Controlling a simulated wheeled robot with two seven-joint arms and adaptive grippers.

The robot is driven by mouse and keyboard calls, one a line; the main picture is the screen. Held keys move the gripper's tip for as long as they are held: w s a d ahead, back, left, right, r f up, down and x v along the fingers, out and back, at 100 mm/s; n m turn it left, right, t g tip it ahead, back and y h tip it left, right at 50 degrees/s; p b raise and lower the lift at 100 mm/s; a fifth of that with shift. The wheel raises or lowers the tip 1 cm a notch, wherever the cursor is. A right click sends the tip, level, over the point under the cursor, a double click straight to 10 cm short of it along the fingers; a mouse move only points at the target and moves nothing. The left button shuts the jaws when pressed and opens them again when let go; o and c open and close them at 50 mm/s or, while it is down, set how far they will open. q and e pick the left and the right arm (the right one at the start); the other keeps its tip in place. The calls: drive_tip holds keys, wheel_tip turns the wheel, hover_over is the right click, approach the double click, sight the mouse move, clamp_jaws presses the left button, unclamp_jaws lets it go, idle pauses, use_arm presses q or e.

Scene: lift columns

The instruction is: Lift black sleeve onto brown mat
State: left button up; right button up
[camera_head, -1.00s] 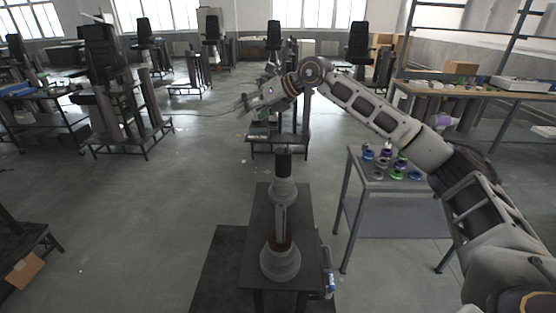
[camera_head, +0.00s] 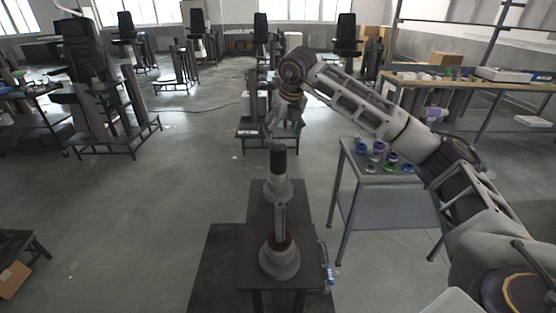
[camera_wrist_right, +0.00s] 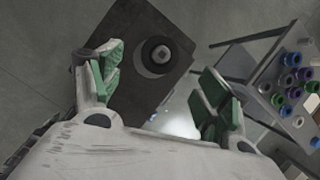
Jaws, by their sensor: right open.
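The black sleeve (camera_head: 278,158) stands upright on a round grey stepped base at the far end of a narrow dark table (camera_head: 258,215). In the right wrist view, a dark round top, apparently the sleeve (camera_wrist_right: 160,54), shows between the fingers. My right gripper (camera_head: 287,120) hangs above the sleeve, pointing down, apart from it. In the wrist view its green-padded fingers (camera_wrist_right: 161,66) are spread and empty. A second grey column (camera_head: 280,259) with a brown band stands at the table's near end. I cannot clearly identify the brown mat. My left gripper is not in view.
A dark sheet (camera_head: 213,266) lies on the floor beside and under the narrow table. A grey side table (camera_head: 372,206) at right holds several coloured rings. A long workbench (camera_head: 480,85) stands behind it. The floor left of the narrow table is open.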

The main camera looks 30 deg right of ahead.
sight(279, 143)
idle(0.4)
drive_tip(key=shift+w+f, duration=0.2)
drive_tip(key=shift+f, duration=0.35)
drive_tip(key=p+x, duration=0.1)
drive_tip(key=x, duration=0.5)
drive_tip(key=shift+w+f, duration=0.2)
drive_tip(key=shift+f, duration=0.15)
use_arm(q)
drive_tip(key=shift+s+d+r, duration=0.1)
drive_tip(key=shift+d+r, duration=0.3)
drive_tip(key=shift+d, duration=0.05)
use_arm(e)
drive_tip(key=shift+w+f, duration=0.15)
drive_tip(key=shift+f, duration=0.1)
